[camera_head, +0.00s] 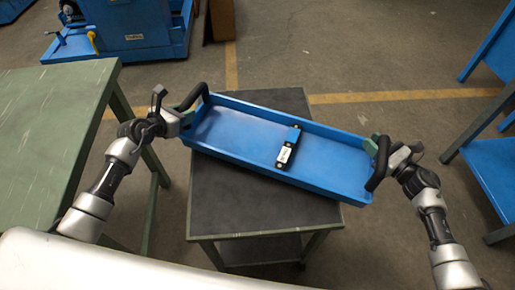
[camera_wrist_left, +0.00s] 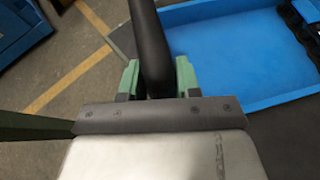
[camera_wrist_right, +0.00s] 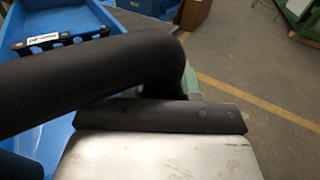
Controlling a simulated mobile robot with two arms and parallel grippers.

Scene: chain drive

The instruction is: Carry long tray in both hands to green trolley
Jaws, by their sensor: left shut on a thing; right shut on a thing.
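The long blue tray (camera_head: 235,132) lies slantwise over the dark top of the green-framed trolley (camera_head: 235,200) in the head view. Its right end reaches past the trolley's right edge. I cannot tell whether it rests on the top or hangs just above it. My left gripper (camera_head: 186,112) is shut on the black handle at the tray's left end; the left handle (camera_wrist_left: 150,45) also shows in the left wrist view. My right gripper (camera_head: 378,150) is shut on the right handle (camera_wrist_right: 100,75), which hides most of its fingers in the right wrist view.
A black part with a white label (camera_head: 289,148) lies in the tray. A green table (camera_head: 50,130) stands at left, close to my left arm. Blue furniture (camera_head: 495,165) stands at right, and a blue machine (camera_head: 130,30) at the back. Floor behind the trolley is clear.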

